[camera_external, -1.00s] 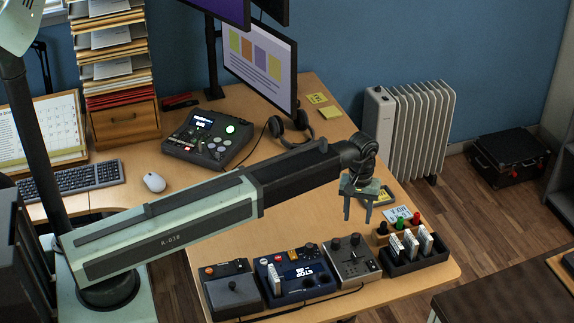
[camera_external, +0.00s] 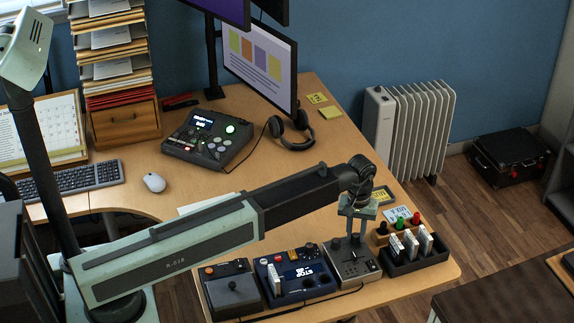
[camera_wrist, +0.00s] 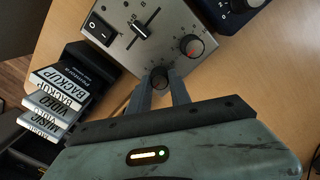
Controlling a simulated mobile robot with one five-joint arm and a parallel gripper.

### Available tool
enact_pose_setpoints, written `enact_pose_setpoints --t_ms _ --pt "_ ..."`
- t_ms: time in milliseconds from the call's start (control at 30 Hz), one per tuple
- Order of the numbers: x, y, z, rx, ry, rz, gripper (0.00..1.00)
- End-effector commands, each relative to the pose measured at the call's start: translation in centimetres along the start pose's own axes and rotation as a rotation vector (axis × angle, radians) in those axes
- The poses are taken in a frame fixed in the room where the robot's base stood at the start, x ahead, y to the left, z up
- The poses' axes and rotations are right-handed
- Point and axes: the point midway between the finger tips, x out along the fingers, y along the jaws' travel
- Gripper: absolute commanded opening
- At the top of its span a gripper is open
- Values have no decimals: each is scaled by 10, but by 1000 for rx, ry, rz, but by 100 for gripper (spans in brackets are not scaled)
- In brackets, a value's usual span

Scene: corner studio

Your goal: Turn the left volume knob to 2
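The grey panel (camera_external: 352,262) stands on the desk and carries two dark knobs at its far edge. The left knob (camera_external: 335,243) shows in the wrist view (camera_wrist: 191,46) with a red mark on its face, clear of my fingers. The right knob (camera_wrist: 159,80) appears between the tips of my gripper (camera_wrist: 160,84), on the side towards the cassette box. My gripper (camera_external: 352,232) points down over the panel's far edge, fingers apart. Whether the fingers touch the right knob, I cannot tell. The scale numbers are too small to read.
The panel also has a rocker switch (camera_wrist: 100,28) and a slider (camera_wrist: 140,29). A blue device (camera_external: 295,278) is close on its left, a dark cassette box (camera_external: 420,258) on its right. Red, green and black knobs (camera_external: 400,222) stand behind the box. Headphones (camera_external: 290,130) lie farther back.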

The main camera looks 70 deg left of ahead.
Motion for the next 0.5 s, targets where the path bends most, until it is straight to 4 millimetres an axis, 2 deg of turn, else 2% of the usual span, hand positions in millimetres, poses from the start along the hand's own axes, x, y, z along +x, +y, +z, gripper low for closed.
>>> enact_pose_setpoints --t_ms 267,500 --pt "0 0 0 23 -1 1 0" --pt "0 0 0 144 -3 1 0"
